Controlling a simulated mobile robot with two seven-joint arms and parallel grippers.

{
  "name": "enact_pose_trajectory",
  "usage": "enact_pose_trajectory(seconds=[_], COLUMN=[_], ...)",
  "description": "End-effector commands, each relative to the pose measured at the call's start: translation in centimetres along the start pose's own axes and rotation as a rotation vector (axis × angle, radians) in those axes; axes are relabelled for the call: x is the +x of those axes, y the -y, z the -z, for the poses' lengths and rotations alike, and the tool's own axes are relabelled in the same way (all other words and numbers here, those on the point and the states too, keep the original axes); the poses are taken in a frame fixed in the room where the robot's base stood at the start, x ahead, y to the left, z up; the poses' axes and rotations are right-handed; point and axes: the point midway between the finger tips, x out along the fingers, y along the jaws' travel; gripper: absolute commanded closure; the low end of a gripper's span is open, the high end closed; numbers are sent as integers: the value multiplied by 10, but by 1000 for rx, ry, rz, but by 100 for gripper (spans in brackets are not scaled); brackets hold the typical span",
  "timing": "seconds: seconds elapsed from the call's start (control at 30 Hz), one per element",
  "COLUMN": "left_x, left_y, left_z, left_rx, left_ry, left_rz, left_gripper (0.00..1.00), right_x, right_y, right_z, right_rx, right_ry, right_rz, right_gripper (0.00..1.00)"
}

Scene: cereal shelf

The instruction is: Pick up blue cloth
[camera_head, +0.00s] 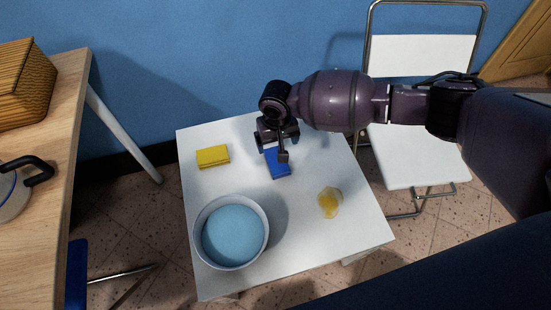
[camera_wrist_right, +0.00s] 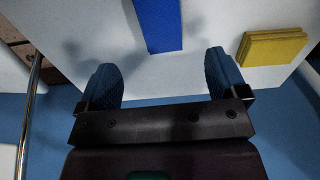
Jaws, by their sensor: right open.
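The blue cloth (camera_head: 279,166) lies folded on the white table (camera_head: 225,280), toward its back edge. My right gripper (camera_head: 274,148) is over the cloth's far end and hides part of it. In the right wrist view the cloth (camera_wrist_right: 158,22) lies ahead of and between the two fingers of the right gripper (camera_wrist_right: 163,78). The fingers are spread apart with nothing between their tips. My left gripper is not in view.
A yellow cloth (camera_head: 213,156) lies left of the blue one. A white bowl (camera_head: 199,238) with blue content stands at the front left. A yellow lump (camera_head: 330,202) lies at the right. A white chair (camera_head: 420,160) stands behind right. A wooden table (camera_head: 45,190) is at the left.

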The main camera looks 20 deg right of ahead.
Motion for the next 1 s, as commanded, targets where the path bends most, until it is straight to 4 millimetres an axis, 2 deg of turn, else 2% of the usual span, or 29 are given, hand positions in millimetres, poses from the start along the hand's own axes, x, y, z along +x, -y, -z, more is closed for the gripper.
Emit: enact_pose_trajectory(seconds=[0.03,0.13,0.3,0.53,0.7,0.83,1.0], left_x=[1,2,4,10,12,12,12], left_y=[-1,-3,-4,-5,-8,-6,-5], left_z=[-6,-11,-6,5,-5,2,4], left_rx=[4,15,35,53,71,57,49], left_ry=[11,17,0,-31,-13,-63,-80], left_rz=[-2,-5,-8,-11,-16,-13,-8], left_gripper=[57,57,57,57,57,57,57], right_x=[11,26,49,60,85,103,104], right_y=[0,0,0,0,0,0,0], right_z=[-2,-3,-3,-2,-4,-4,-1], right_rx=[-1,-1,0,0,-2,-1,-1], right_ry=[7,10,10,5,10,10,1], right_rz=[-1,-1,-1,1,0,0,1], right_gripper=[8,8,8,8,8,8,8])
